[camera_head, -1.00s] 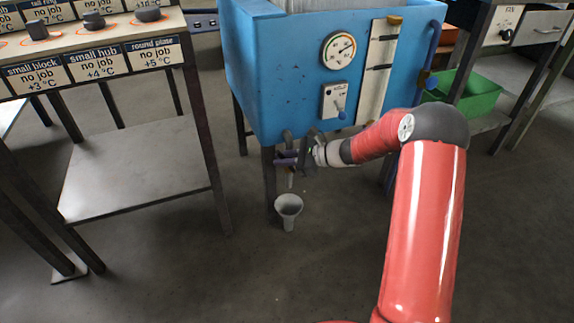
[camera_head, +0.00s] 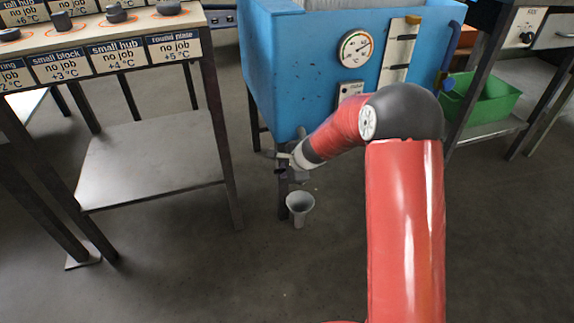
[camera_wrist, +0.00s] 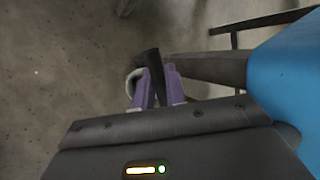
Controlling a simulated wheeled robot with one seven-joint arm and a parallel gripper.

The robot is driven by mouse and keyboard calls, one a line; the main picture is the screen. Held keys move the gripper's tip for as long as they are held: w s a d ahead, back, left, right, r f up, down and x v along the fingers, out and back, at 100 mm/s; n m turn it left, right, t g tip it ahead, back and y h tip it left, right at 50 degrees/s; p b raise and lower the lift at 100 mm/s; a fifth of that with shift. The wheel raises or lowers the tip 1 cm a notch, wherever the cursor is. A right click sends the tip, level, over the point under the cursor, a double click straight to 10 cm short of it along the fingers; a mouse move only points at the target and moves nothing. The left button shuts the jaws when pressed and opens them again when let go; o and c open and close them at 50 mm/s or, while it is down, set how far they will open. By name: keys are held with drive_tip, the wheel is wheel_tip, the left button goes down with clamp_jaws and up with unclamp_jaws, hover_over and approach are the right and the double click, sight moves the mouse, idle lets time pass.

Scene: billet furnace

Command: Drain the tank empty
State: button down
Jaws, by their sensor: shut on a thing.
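The blue tank (camera_head: 290,85) stands at the upper middle of the head view, with a round dial gauge (camera_head: 355,48) and a pale vertical sight strip (camera_head: 398,52) on its front. My gripper (camera_head: 282,160) is at the tank's lower left front corner. In the wrist view its purple fingers (camera_wrist: 157,88) are shut on a dark, bar-like handle (camera_wrist: 152,62), which looks like the drain lever. The tank's blue wall (camera_wrist: 290,85) fills the right side there. The drain outlet is mostly hidden by my gripper. I cannot make out any flow.
A grey funnel (camera_head: 300,204) stands on the floor below my gripper. A labelled table (camera_head: 115,30) with a lower shelf (camera_head: 150,160) is on the left. A green bin (camera_head: 485,100) sits on a shelf at right. The floor between is clear.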

drive_tip(key=shift+f+n+t+h+p, duration=0.3)
drive_tip(key=shift+f+h+p, duration=0.3)
drive_tip(key=shift+h, duration=0.4)
drive_tip(key=shift+f, duration=0.1)
drive_tip(key=c, duration=1.8)
unclamp_jaws()
drive_tip(key=p+v, duration=0.1)
drive_tip(key=v, duration=0.6)
drive_tip(key=shift+s+d+r, duration=0.1)
drive_tip(key=shift+s+r, duration=0.1)
drive_tip(key=shift+r, duration=0.1)
